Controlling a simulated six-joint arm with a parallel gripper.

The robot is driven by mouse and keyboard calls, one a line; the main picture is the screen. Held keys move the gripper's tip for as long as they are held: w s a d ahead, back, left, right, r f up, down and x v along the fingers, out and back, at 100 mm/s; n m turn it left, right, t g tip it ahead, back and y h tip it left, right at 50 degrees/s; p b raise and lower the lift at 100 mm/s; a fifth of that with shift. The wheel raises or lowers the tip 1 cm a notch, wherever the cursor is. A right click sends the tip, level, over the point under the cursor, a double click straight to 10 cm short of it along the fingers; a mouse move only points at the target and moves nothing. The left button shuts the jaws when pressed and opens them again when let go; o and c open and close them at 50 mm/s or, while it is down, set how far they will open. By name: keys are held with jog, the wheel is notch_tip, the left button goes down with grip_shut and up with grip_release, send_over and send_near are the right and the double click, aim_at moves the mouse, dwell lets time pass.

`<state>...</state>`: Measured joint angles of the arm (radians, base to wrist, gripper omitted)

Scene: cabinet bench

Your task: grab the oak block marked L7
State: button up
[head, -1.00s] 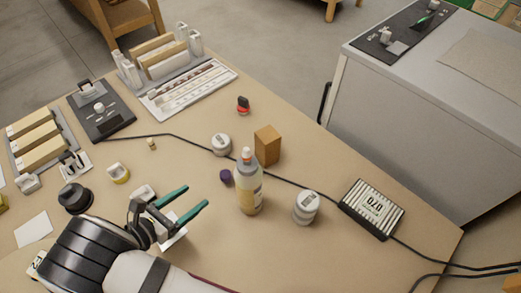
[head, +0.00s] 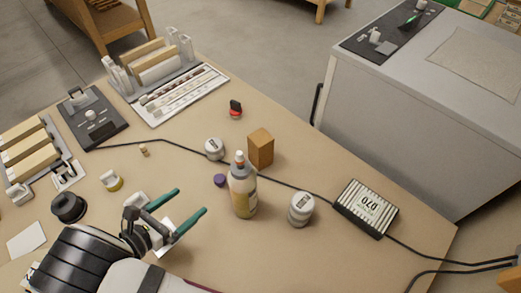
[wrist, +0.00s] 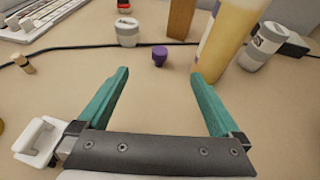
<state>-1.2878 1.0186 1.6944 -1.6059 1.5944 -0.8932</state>
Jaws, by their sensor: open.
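A brown wooden block (head: 260,148) stands upright behind the bottle in the head view. No L7 mark can be read on it. Its lower part shows at the top of the wrist view (wrist: 181,18). My gripper (head: 191,201) is open and empty, with two green fingers, in front of and left of the bottle. In the wrist view the fingers (wrist: 159,74) point towards the small purple cap, the block and the bottle, touching none of them.
A bottle (head: 243,192) stands between my gripper and the block's right side. A purple cap (head: 219,180), white-lidded jars (head: 301,209) (head: 214,149) and a black cable (head: 285,182) are near. A striped box (head: 366,207) lies right. The front right bench is clear.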

aim_at(253, 150)
jog(key=w+d+r+m+g+h, duration=0.1)
jog(key=w+d, duration=0.1)
jog(key=w, duration=0.1)
jog(key=w+d+r+m+g+h, duration=0.1)
jog(key=w+d, duration=0.2)
jog(key=w+d+r+m+g+h, duration=0.1)
jog(key=w+d+m, duration=0.1)
jog(key=w, duration=0.2)
jog(key=shift+d+r, duration=0.25)
jog(key=shift+h, duration=0.3)
jog(key=x, duration=1.5)
jog(key=shift+w, duration=0.25)
grip_shut()
